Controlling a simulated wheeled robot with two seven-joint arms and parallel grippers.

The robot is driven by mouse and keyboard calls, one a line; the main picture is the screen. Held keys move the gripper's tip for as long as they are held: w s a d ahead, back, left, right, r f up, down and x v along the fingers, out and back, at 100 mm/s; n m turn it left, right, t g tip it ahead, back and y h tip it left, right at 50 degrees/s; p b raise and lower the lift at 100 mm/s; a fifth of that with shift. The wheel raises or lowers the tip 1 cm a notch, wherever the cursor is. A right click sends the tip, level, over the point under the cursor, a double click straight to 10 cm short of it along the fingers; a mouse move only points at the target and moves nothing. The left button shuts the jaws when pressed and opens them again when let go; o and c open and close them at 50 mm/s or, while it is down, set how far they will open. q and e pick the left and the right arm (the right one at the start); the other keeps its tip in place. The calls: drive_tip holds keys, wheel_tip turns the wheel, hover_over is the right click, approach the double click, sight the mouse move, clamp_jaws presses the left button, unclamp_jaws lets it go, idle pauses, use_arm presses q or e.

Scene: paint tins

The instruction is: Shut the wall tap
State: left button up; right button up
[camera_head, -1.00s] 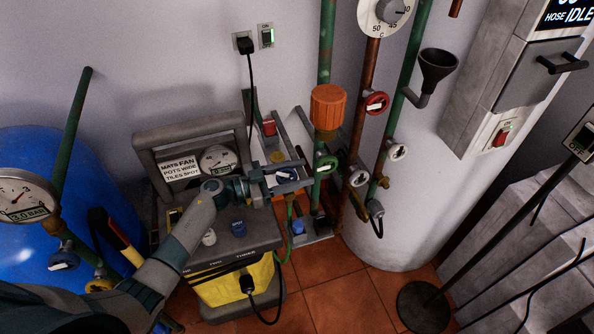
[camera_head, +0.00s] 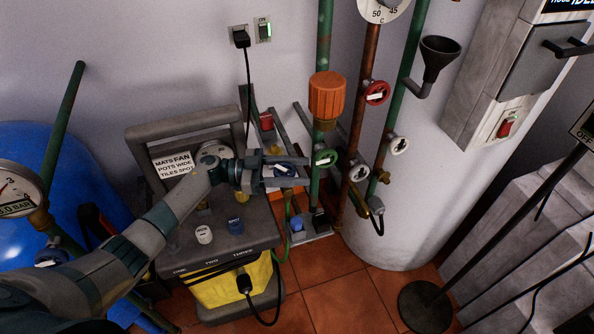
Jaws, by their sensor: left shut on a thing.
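No label tells which is the wall tap. My right gripper is not in view.
A grey-framed machine with a yellow tank (camera_head: 230,289) stands below my left arm. A blue vessel (camera_head: 105,203) is at the left. An orange cap (camera_head: 326,95) sits on the green pipe. A white cylinder (camera_head: 400,230) stands right of the pipes. Floor tiles (camera_head: 340,290) show in front.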

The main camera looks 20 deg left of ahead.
use_arm(q)
drive_tip(key=o, duration=1)
drive_tip(key=shift+o, duration=0.2)
